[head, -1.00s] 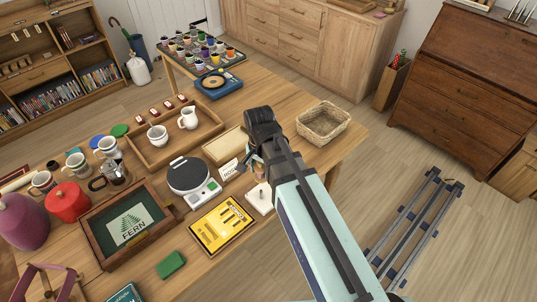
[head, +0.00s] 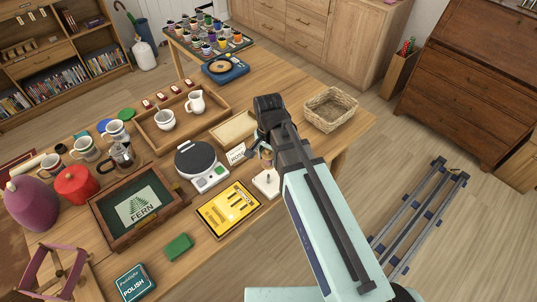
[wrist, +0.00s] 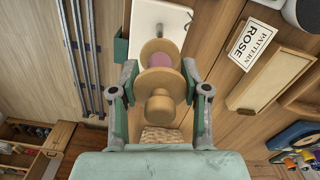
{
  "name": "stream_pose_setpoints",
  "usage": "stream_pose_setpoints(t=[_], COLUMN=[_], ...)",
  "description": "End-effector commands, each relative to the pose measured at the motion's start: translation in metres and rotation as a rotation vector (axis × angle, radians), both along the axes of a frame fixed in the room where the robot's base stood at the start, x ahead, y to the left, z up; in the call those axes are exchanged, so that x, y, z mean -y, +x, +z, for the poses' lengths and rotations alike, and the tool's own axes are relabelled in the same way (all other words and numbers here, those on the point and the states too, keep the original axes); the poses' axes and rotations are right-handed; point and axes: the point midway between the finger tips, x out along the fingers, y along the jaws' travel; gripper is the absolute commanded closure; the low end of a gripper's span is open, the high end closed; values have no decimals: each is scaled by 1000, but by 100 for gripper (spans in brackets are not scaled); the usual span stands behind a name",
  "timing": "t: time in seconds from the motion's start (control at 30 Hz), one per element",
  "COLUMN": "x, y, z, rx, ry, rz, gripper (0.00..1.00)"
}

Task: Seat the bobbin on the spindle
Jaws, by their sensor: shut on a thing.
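The bobbin (wrist: 161,61) is a pale wooden spool with pinkish thread between two flanges and a rounded wooden knob at its near end. My gripper (wrist: 158,76) is shut on it, with one finger on each side. In the wrist view the white base (wrist: 161,17) of the spindle lies beyond the bobbin, with a small dark upright part near its top. In the head view the white base (head: 266,184) sits near the table's front edge, below my gripper (head: 264,150). The bobbin is mostly hidden there. I cannot tell the exact gap between bobbin and spindle.
A pattern card (head: 236,154) stands left of my gripper, beside a shallow wooden tray (head: 235,129). A yellow case (head: 229,208) and a scale (head: 196,160) lie further left. A wicker basket (head: 331,108) stands to the right.

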Motion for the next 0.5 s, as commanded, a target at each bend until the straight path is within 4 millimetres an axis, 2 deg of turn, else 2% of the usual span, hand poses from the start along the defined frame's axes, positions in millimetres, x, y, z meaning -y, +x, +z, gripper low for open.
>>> stream_pose_setpoints(t=[0.5], x=[0], y=[0], z=[-44], rx=[-1], ry=[-1], rz=[0], gripper=[80])
